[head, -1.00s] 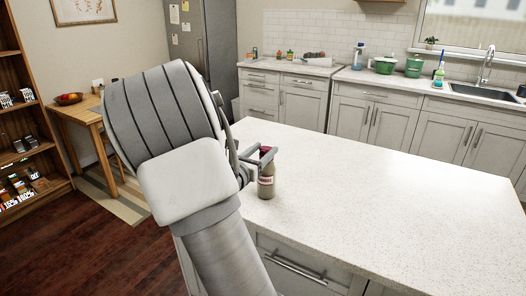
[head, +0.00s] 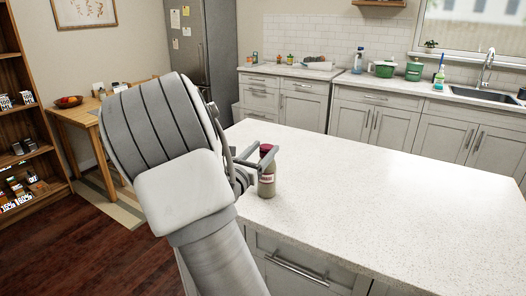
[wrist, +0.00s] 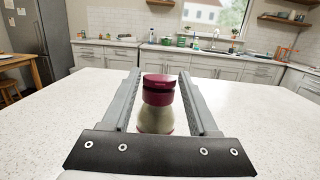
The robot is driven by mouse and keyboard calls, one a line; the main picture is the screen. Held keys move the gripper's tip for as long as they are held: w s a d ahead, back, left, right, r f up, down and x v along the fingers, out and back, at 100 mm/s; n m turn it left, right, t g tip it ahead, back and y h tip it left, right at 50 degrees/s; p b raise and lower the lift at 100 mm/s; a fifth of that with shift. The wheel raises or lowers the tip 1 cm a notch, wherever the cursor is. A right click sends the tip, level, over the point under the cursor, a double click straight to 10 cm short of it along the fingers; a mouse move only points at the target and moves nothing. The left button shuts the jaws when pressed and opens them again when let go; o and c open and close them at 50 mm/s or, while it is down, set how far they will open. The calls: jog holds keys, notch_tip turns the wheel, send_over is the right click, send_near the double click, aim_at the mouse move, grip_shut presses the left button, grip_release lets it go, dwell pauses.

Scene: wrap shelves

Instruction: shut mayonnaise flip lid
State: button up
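The mayonnaise bottle (head: 267,180) stands upright near the left end of the white island counter, with a pale body and a dark red cap (head: 267,149). In the wrist view the bottle (wrist: 156,121) and its cap (wrist: 158,97) show between the fingers. The flip lid (wrist: 158,80) lies over the cap, with a dark line between the two; I cannot tell if it is fully shut. My gripper (wrist: 158,77) is open, one finger on each side of the bottle, with gaps visible. In the head view my gripper (head: 262,158) is at cap height, partly hidden by my arm.
The island counter (head: 380,190) is bare to the right of the bottle. Far behind it are a back counter with green pots (head: 414,70), a spray bottle (head: 358,60) and a sink (head: 478,93). A wooden table (head: 75,120) stands at left.

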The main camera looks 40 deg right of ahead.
jog(key=shift+o, duration=1.4)
jog(key=p+v, duration=0.1)
jog(key=v, duration=1.6)
jog(key=shift+a, duration=0.2)
jog(key=shift+s, duration=0.1)
